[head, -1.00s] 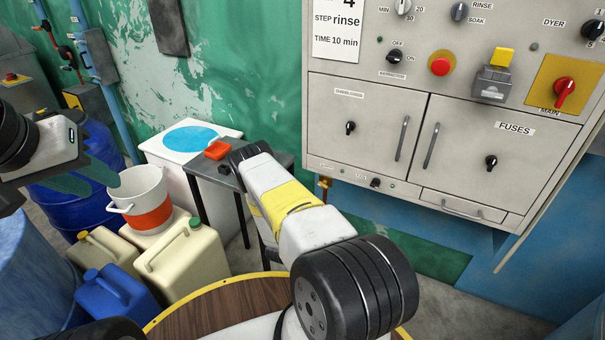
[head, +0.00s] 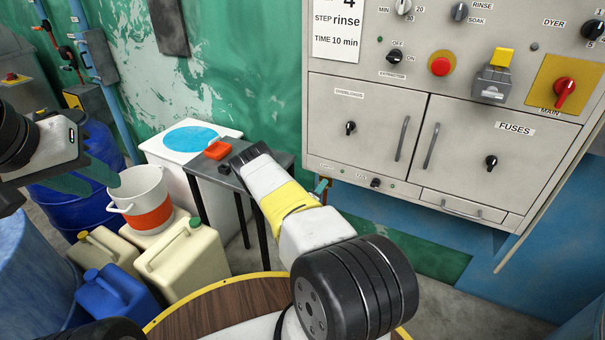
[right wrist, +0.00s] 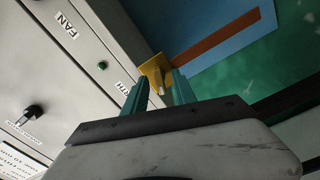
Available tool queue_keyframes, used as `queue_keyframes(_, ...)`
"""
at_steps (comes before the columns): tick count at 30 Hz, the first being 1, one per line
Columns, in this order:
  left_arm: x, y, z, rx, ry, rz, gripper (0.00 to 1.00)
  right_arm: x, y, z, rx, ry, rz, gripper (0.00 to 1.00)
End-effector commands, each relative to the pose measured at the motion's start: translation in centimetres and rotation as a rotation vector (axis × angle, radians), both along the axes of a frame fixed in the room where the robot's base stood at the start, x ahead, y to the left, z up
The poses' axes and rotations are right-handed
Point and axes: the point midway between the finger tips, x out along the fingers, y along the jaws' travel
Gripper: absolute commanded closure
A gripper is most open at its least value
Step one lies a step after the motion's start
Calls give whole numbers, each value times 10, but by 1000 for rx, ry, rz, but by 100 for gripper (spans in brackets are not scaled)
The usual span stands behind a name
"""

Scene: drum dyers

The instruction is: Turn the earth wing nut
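The brass earth wing nut (right wrist: 152,70) shows in the right wrist view, by a label ending in "TH" under the panel's edge. My right gripper (right wrist: 158,88) is open, its two teal fingers apart and pointing at the nut. The nut lies at and partly between the fingertips; I cannot tell whether they touch it. In the head view my right forearm hides most of this spot, and only a bit of teal finger and brass shows beside it. My left gripper (head: 105,186) is at the far left, its teal fingers apart and empty, near the white bucket.
The grey control panel (head: 375,185) hangs above the nut, with knobs, door handles and a small drawer. A grey table (head: 225,178) with an orange item (head: 217,150) stands left of my right arm. Jerrycans (head: 185,262) and a white-orange bucket (head: 143,200) stand lower left.

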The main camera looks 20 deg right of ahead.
Motion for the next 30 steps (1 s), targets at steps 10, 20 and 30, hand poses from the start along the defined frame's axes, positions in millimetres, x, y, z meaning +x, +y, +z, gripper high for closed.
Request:
queue_keyframes(10,0,0,0,0,0,0,67,2,-2,0,0,0,0,77)
queue_keyframes(20,0,0,0,0,0,0,67,2,-2,0,1,-1,0,100)
queue_keyframes(30,0,0,0,0,0,0,67,1,-2,-1,68,-77,-2,100)
